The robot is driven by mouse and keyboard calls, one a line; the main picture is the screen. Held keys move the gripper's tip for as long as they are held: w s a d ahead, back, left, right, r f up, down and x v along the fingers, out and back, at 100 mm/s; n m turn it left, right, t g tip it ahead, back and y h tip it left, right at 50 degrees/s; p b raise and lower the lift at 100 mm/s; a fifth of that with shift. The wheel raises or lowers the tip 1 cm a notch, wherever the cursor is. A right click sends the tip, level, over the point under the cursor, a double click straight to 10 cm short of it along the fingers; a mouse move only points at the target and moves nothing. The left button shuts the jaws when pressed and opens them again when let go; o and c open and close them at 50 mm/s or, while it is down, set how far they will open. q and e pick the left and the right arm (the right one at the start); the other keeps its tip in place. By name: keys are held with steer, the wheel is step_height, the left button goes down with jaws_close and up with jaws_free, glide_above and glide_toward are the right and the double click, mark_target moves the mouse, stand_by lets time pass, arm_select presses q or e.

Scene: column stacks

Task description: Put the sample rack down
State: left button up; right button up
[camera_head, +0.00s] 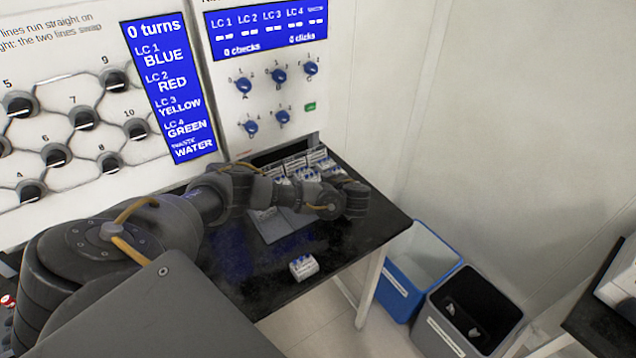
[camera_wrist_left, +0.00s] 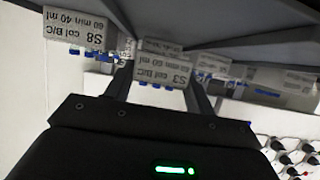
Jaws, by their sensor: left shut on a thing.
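My left gripper (camera_wrist_left: 160,92) is shut on the sample rack (camera_wrist_left: 165,70), a white-labelled rack reading "S3 col B/C" with blue-capped parts, in the left wrist view. In the head view my left arm reaches across the black bench (camera_head: 345,248) to the racks at its back. Its fingers and the held rack cannot be made out clearly there. Whether the held rack touches a surface cannot be told. A second rack labelled "S8 col B/C" (camera_wrist_left: 75,30) is beside it in the wrist view. My right gripper is not in view.
Several similar racks (camera_head: 296,163) stand at the bench's back. A lone white rack (camera_head: 303,267) sits near the front, with bare bench around it. A grey plate (camera_head: 275,228) lies under my arm. Blue (camera_head: 425,253) and grey bins (camera_head: 468,312) stand right of the bench.

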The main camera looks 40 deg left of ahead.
arm_select(q)
steer(key=shift+f, duration=0.3)
steer(key=o, duration=1)
